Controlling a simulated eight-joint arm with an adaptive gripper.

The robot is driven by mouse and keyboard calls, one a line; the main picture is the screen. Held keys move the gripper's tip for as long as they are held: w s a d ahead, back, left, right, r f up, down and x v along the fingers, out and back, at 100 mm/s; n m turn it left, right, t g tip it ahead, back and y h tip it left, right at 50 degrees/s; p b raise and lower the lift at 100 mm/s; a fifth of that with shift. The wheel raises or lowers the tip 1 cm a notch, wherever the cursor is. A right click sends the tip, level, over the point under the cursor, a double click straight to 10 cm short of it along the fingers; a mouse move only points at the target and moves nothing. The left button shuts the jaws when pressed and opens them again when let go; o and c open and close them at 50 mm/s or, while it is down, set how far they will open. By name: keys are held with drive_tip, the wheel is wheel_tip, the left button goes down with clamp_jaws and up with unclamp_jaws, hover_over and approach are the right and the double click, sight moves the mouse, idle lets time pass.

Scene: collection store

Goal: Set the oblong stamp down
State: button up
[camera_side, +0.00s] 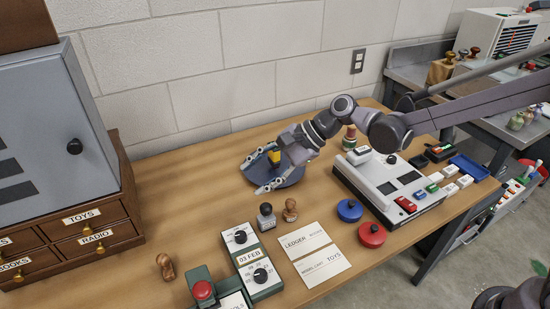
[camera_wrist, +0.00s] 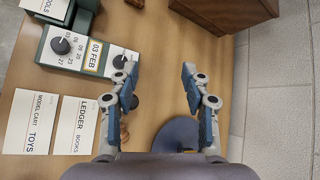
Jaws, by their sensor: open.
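My gripper (camera_side: 260,172) is open over the back middle of the table. The wrist view shows bare wood between its spread fingers (camera_wrist: 160,74). A blue-grey round dish (camera_side: 292,179) lies below and behind it, partly hidden; it also shows in the wrist view (camera_wrist: 178,134). A yellow and dark piece (camera_side: 274,157) shows beside the fingers; I cannot tell if it is a stamp. A dark-topped stamp (camera_side: 267,217) and a wooden-handled stamp (camera_side: 291,210) stand nearby. Another wooden stamp (camera_side: 166,266) stands at the front left. I cannot tell which is the oblong one.
A dial box marked 03 FEB (camera_side: 252,262) and ledger cards (camera_side: 308,241) lie in front. Blue (camera_side: 349,210) and red (camera_side: 372,235) round pads and a white machine (camera_side: 385,181) are to the right. A drawer cabinet (camera_side: 85,229) stands left. Bare table lies between cabinet and gripper.

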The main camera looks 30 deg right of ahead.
drive_tip(key=s+d+r+n+t+h, duration=0.1)
drive_tip(key=s+d+n+h, duration=0.3)
drive_tip(key=d, duration=0.9)
drive_tip(key=s+d+r+n+t+h, duration=0.2)
drive_tip(key=s+d+n+h, duration=0.3)
drive_tip(key=s+d+n, duration=0.5)
drive_tip(key=s+d, duration=0.3)
drive_tip(key=s, duration=0.2)
drive_tip(key=shift+d+t, duration=0.35)
drive_tip(key=shift+t, duration=0.05)
